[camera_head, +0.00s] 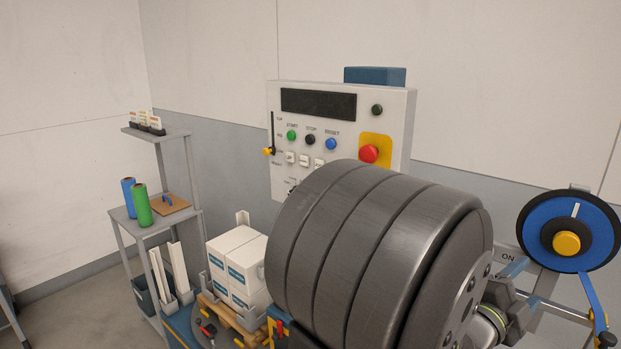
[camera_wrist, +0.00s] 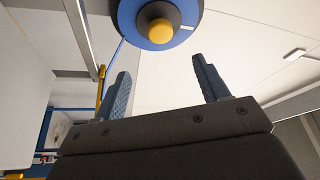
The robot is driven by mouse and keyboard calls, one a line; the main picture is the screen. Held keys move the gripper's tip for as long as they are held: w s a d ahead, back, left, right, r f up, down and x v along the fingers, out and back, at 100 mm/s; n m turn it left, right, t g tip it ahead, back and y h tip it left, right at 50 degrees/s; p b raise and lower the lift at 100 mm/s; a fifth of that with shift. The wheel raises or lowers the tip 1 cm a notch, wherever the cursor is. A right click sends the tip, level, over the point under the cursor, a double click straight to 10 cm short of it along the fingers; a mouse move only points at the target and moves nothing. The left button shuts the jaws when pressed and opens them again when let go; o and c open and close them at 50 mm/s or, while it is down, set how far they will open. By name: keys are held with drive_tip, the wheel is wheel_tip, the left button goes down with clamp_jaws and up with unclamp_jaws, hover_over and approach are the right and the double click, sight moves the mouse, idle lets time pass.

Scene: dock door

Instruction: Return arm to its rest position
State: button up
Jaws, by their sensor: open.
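My gripper (camera_wrist: 163,83) is open in the wrist view, with two blue ridged fingers spread well apart and nothing between them. In the head view my large dark arm link fills the lower middle. It hides part of the gripper, which shows only in part at the lower right. A blue reel with a yellow hub (camera_head: 566,243) stands on the right, close to the gripper. The reel also shows at the top of the wrist view (camera_wrist: 158,22), beyond the fingertips and apart from them.
A control panel (camera_head: 342,103) with buttons and a red knob (camera_head: 369,154) is behind my arm. White boxes (camera_head: 238,262) sit stacked on a pallet at left. A grey shelf (camera_head: 157,134) holds green (camera_head: 142,205) and blue (camera_head: 129,197) rolls. A blue strap (camera_head: 592,300) hangs from the reel.

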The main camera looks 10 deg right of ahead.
sight(563, 246)
drive_tip(key=x, duration=1.6)
drive_tip(key=shift+s+a, duration=0.1)
drive_tip(key=shift+a, duration=0.05)
